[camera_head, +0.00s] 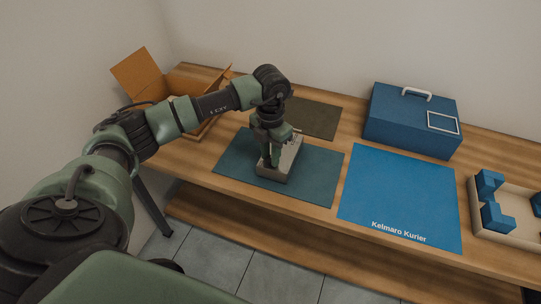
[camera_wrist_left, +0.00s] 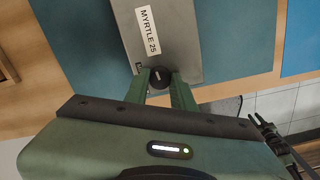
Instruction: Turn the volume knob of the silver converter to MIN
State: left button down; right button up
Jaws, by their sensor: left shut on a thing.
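The silver converter (camera_head: 287,163) stands on a dark teal mat (camera_head: 232,164) on the wooden table. In the left wrist view the converter (camera_wrist_left: 166,35) shows a white label, "MYRTLE 25". A round black knob (camera_wrist_left: 159,78) sits near its lower edge, between the green fingers of my left gripper (camera_wrist_left: 160,86). My left gripper (camera_head: 272,157) comes down over the converter and is shut on the knob. The gripper hides part of the converter in the head view. Part of a marking by the knob shows, but I cannot read it or tell the knob's setting. My right gripper is not in view.
An open cardboard box (camera_head: 137,74) stands behind my left arm. A dark mat (camera_head: 315,118) lies behind the converter. A blue mat marked "Kelmaro Kurier" (camera_head: 400,195), a blue case (camera_head: 387,122) and a tray (camera_head: 503,236) with blue blocks (camera_head: 494,217) are to the right.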

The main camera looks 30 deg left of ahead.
pick_arm(q)
jog(key=shift+w+n, duration=0.1)
jog(key=shift+n, duration=2.2)
jog(key=c, duration=1.2)
grip_release()
jog(key=shift+o, duration=0.2)
notch_tip(320, 180, up, 8)
jog(key=shift+f+b, duration=0.1)
jog(key=shift+b, duration=0.7)
